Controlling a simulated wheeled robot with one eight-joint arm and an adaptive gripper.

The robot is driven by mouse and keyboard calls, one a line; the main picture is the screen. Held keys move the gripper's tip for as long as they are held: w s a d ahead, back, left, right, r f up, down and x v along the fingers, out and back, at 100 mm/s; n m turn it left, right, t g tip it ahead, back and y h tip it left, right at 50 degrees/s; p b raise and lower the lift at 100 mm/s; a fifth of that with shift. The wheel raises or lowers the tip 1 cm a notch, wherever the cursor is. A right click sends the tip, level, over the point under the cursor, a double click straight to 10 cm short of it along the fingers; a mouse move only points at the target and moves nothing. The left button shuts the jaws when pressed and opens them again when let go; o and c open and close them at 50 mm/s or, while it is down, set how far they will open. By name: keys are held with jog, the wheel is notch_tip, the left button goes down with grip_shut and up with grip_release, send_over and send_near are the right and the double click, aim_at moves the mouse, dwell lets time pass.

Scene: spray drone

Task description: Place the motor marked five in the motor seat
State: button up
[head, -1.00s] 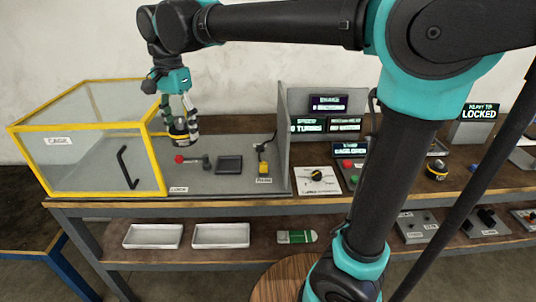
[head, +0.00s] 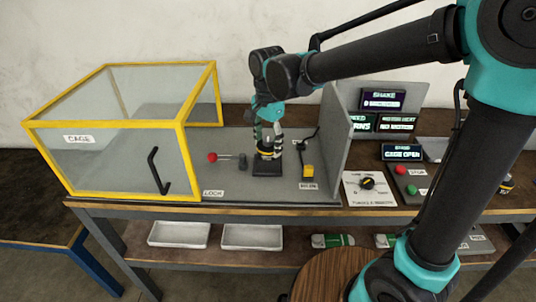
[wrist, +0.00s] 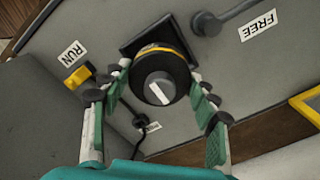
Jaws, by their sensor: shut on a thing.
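A dark motor (head: 267,152) with a yellow band is between the fingers of my gripper (head: 268,147). In the wrist view the motor (wrist: 166,92) shows a grey hub with a white stripe; I cannot read a five on it. My gripper (wrist: 162,76) is shut on its sides. The motor seat, a black square plate (head: 267,170), lies directly below the motor on the grey bench. I cannot tell whether the motor touches the seat.
The yellow-framed cage (head: 187,150) stands to the left. A red-knobbed lock lever (head: 212,157) is left of the seat. A yellow connector (head: 308,171) on a cable and a grey upright panel (head: 336,140) are to the right. A display (head: 402,153) reads CAGE OPEN.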

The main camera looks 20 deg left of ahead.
aim_at(268, 154)
jog(key=shift+f, duration=2.15)
jog(key=o, duration=1.7)
jog(key=shift+f, duration=0.1)
notch_tip(268, 154, up, 12)
jog(key=shift+r, duration=0.15)
